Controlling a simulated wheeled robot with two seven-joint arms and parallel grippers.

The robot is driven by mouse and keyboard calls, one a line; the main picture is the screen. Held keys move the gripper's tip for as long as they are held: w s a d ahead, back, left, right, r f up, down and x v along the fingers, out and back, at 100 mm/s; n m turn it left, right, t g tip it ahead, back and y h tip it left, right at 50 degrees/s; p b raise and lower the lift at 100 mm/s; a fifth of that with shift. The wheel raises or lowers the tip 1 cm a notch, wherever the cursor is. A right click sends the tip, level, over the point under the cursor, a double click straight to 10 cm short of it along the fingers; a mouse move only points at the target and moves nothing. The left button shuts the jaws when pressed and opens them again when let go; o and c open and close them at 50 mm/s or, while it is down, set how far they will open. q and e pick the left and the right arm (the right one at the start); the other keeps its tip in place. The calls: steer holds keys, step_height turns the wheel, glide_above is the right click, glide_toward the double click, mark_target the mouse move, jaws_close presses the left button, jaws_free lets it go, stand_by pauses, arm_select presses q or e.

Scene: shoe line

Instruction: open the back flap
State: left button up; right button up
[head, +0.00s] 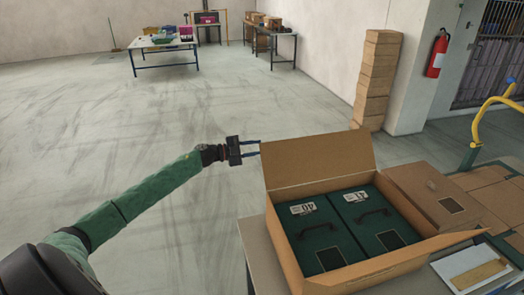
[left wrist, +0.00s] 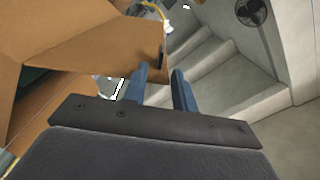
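An open cardboard box (head: 274,226) stands on a table at the lower right of the head view. Its back flap (head: 320,162) stands up nearly upright. Two dark green shoe boxes, marked 40 (head: 318,232) and 41 (head: 376,222), lie inside. My left gripper (head: 258,148) is open and empty beside the flap's left edge, fingers pointing right. In the left wrist view its fingers (left wrist: 160,88) are apart, and a cardboard flap (left wrist: 95,55) fills the left side, its edge close to one finger. I cannot tell whether they touch. My right gripper is not in view.
A closed brown box (head: 430,190) and flat cardboard (head: 492,200) lie right of the open box. A white tray (head: 478,268) is at the lower right. Stacked cartons (head: 376,80) stand behind by the wall. The floor left of the table is clear.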

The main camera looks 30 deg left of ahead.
arm_select(q)
steer(key=shift+s+a, duration=0.35)
steer(key=shift+s, duration=0.05)
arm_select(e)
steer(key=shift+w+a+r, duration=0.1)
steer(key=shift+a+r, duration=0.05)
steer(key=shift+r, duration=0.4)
arm_select(q)
steer(key=v, duration=0.9)
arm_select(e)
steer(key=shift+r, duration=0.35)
arm_select(q)
steer(key=shift+r+p, duration=0.1)
steer(key=shift+p, duration=0.4)
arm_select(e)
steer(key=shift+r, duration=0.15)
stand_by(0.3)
